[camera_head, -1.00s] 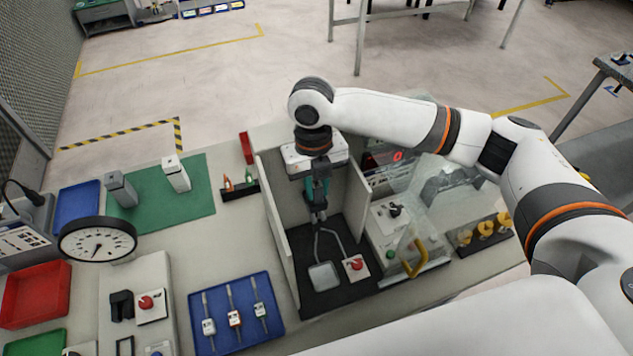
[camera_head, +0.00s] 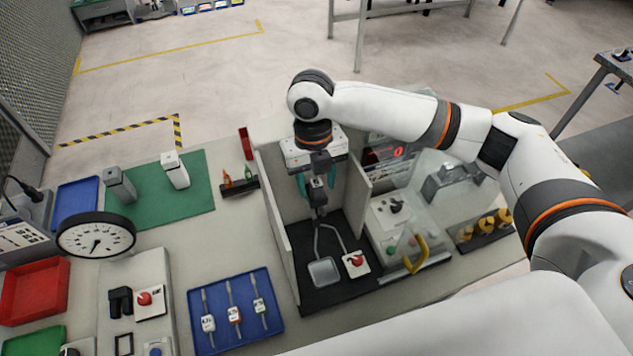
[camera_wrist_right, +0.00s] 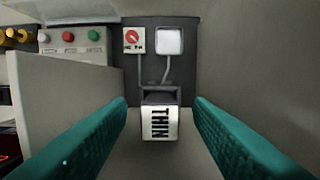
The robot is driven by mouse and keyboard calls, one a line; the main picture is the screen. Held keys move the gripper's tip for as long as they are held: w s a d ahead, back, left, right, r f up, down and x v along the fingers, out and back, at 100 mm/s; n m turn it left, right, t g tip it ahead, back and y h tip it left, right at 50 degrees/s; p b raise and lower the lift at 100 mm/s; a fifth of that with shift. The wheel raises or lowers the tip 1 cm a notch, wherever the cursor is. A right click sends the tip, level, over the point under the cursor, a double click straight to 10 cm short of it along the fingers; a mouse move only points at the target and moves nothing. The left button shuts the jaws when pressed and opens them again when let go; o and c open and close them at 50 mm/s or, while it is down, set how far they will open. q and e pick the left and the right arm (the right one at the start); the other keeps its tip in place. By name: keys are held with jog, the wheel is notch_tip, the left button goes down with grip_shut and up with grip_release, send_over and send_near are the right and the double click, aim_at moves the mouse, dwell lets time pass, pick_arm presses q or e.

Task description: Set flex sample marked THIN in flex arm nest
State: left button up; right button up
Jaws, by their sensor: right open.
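The flex sample marked THIN shows a white label block (camera_wrist_right: 160,123) in the right wrist view, and a small light patch of it (camera_head: 317,183) in the head view. Its far end meets a dark bracket, the flex arm nest (camera_wrist_right: 160,94), also in the head view (camera_head: 319,212). How deep it sits is hidden. My right gripper (camera_head: 316,187) is open inside the grey-walled booth. Its teal fingers stand apart on either side of the label block in the right wrist view (camera_wrist_right: 160,130), with gaps. My left gripper is not in view.
Grey booth walls (camera_head: 280,225) flank the right gripper closely. In front lie a pale square pad (camera_head: 323,272) and a red knob (camera_head: 356,260). A clear guard with a yellow handle (camera_head: 414,256) stands right. A blue tray (camera_head: 277,325) holds three labelled samples.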

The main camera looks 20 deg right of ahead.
notch_tip(320, 180, up, 11)
jog(key=w+b, duration=0.1)
jog(key=b, duration=0.1)
jog(key=shift+w, duration=0.15)
jog(key=shift+f, duration=0.1)
